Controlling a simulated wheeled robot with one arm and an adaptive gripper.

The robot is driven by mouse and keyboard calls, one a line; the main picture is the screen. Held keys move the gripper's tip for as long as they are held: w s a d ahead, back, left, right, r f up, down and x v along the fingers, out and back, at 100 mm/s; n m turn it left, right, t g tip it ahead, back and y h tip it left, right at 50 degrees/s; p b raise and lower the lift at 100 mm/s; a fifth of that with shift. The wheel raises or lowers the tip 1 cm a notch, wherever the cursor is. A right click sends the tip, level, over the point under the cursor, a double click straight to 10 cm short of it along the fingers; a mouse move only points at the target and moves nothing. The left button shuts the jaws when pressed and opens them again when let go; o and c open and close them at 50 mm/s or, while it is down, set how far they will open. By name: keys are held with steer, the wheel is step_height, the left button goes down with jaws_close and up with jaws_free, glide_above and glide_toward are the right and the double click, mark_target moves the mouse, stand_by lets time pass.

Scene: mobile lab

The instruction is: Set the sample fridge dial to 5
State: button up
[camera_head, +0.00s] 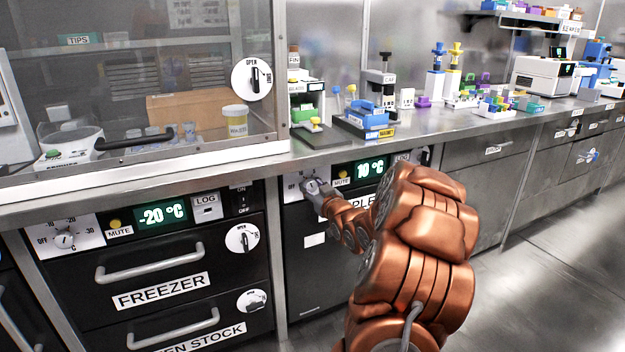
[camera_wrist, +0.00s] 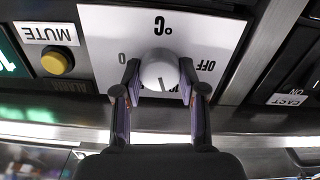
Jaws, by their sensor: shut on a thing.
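The sample fridge dial (camera_wrist: 158,72) is a pale round knob on a white plate, seen upside down in the wrist view. "OFF", "°C" and part of a "0" show on the plate; other scale marks are hidden by the fingers. A short dark line shows on the knob, but I cannot tell its setting. My gripper (camera_wrist: 159,80) is shut on the dial, one finger on each side. In the head view my gripper (camera_head: 317,192) reaches the dial plate, and the green fridge display (camera_head: 370,167) reads 10 °C. My arm covers part of the fridge label (camera_head: 362,203).
The freezer (camera_head: 160,267) to the left has its own dial (camera_head: 64,241) and a display (camera_head: 161,214) reading -20 °C. A yellow MUTE button (camera_wrist: 57,63) sits beside the dial plate. The bench edge (camera_head: 340,151) runs just above. Open floor (camera_head: 560,270) lies to the right.

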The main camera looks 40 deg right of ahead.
steer(key=m+p, duration=0.2)
steer(key=p, duration=0.1)
steer(key=m+p, duration=0.2)
steer(key=p, duration=0.1)
steer(key=shift+d+r, duration=0.1)
steer(key=shift+r, duration=0.25)
steer(key=m+p, duration=0.2)
steer(key=shift+m+p, duration=0.4)
steer(key=shift+d+f+m+p, duration=0.1)
steer(key=shift+f+m+p, duration=0.15)
steer(key=shift+m+p, duration=0.9)
steer(key=shift+m, duration=0.35)
steer(key=o, duration=1.1)
steer(key=shift+f, duration=0.1)
steer(key=shift+o, duration=0.2)
steer(key=shift+s, duration=0.15)
steer(key=v, duration=1.2)
